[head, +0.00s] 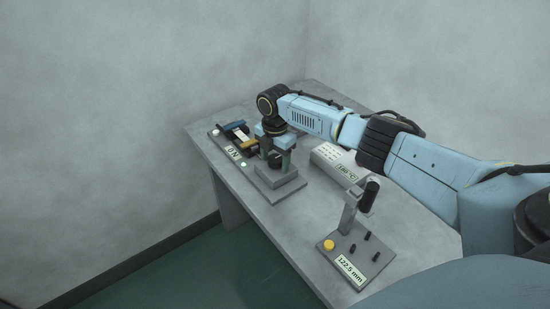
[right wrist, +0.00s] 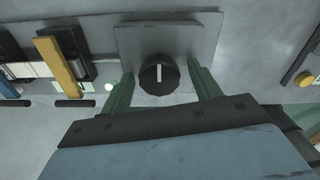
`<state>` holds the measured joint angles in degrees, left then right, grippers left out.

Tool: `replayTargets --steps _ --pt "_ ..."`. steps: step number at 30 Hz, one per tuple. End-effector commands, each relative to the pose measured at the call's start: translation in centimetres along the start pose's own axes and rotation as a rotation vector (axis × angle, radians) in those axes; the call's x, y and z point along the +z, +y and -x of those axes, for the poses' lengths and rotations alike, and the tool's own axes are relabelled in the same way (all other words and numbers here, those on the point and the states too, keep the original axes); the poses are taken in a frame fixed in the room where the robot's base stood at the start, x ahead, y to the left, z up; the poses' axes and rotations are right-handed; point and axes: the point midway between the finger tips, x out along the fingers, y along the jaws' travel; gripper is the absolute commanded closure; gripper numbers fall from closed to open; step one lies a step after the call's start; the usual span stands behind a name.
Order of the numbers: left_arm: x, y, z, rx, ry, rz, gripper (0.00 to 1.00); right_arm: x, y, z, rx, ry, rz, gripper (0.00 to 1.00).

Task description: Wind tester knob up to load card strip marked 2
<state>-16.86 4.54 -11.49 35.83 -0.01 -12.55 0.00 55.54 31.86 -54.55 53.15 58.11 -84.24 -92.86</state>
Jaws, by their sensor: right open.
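The tester (head: 275,185) stands at the left of the bench, and its small display (head: 233,152) seems to read 0 N. Its black round knob (right wrist: 158,74) has a white pointer line, upright in the right wrist view; the knob also shows in the head view (head: 274,160). My right gripper (head: 279,152) is open over the knob, with one green finger on each side of it in the right wrist view (right wrist: 161,76). Gaps show between fingers and knob. I cannot make out a load card strip marked 2. My left gripper is out of view.
A grey block (head: 347,172) reading 180 °C, with a white printed label too small to read, stands right of the tester. A gauge stand (head: 350,258) reading 122.5 mm, with a yellow button (head: 329,245), is nearer the front. Bare bench lies between them.

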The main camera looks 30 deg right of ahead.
Motion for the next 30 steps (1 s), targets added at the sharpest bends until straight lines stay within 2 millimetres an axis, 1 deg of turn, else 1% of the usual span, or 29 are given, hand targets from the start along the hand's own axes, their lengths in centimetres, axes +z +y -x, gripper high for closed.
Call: replayTargets --steps 1,5,11,12,17,22,26,30 --pt "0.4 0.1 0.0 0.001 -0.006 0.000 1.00 0.0 0.0 0.0 0.000 0.000 0.000 0.37" --pt "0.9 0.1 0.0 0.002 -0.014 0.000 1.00 0.0 0.0 0.0 0.000 0.000 0.000 0.54" --pt "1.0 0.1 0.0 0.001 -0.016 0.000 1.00 0.0 0.0 0.0 -0.001 0.000 0.000 0.81" --pt "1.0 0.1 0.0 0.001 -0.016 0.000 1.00 0.0 0.0 0.0 -0.001 0.000 0.000 0.82" --pt "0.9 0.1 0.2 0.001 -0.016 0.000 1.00 0.0 0.0 0.1 -0.001 0.000 -0.010 0.82" --pt "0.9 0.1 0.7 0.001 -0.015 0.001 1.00 0.0 0.0 0.1 -0.002 0.001 -0.059 0.82" --pt "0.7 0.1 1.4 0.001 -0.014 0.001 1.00 0.0 0.0 0.3 -0.002 0.001 -0.134 0.82" --pt "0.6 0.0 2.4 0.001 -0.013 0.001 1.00 0.0 0.0 0.3 -0.003 0.002 -0.246 0.82"
